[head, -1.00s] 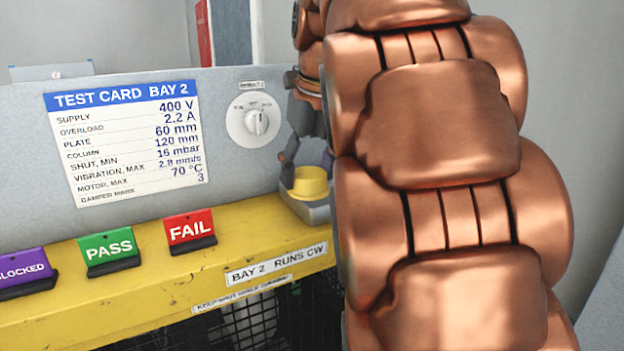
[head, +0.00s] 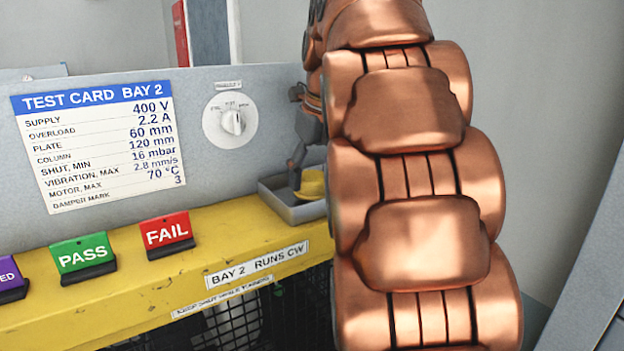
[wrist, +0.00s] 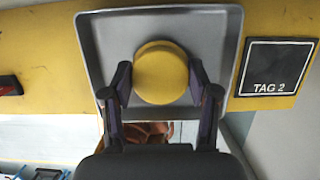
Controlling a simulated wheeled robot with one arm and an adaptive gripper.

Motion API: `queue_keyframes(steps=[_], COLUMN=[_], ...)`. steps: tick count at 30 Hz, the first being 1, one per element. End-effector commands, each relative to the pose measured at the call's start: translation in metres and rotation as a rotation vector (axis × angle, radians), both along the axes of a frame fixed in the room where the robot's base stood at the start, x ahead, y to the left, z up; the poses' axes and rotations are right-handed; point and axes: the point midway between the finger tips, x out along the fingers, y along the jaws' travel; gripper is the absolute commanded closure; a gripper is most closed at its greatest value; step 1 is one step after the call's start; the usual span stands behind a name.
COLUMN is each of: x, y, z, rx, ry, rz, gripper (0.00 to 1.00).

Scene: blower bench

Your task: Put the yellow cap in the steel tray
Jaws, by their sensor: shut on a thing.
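The yellow cap (head: 312,184) is held between the fingers of my gripper (wrist: 160,72). In the wrist view the cap (wrist: 162,82) shows as a round yellow face with a finger on each side. The steel tray (head: 290,212) sits at the right end of the yellow bench top. In the wrist view the cap is over the tray (wrist: 100,40), inside the outline of its rim. In the head view the cap looks tilted and its right side is hidden by my arm. I cannot tell whether it touches the tray floor.
A black TAG 2 plate (wrist: 275,68) lies right of the tray. FAIL (head: 166,233), PASS (head: 83,255) and purple (head: 10,279) signs stand along the bench top (head: 225,225). A grey panel with a test card (head: 98,145) and dial (head: 231,121) rises behind.

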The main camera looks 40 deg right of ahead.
Motion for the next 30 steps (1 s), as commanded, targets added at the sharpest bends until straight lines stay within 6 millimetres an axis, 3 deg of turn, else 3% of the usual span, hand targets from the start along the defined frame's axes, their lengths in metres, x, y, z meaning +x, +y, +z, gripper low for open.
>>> queue_keyframes(steps=[18, 19, 26, 30], x=[-0.001, -0.001, -0.001, -0.001], y=[0.000, 0.000, 0.000, 0.000], z=[-0.012, -0.012, -0.012, -0.012], rx=[-0.001, -0.002, -0.002, -0.002], ry=[-0.001, -0.001, -0.001, -0.001], rz=[0.000, -0.001, -0.001, -0.001], gripper=[0.69, 0.39, 0.16, 0.16])
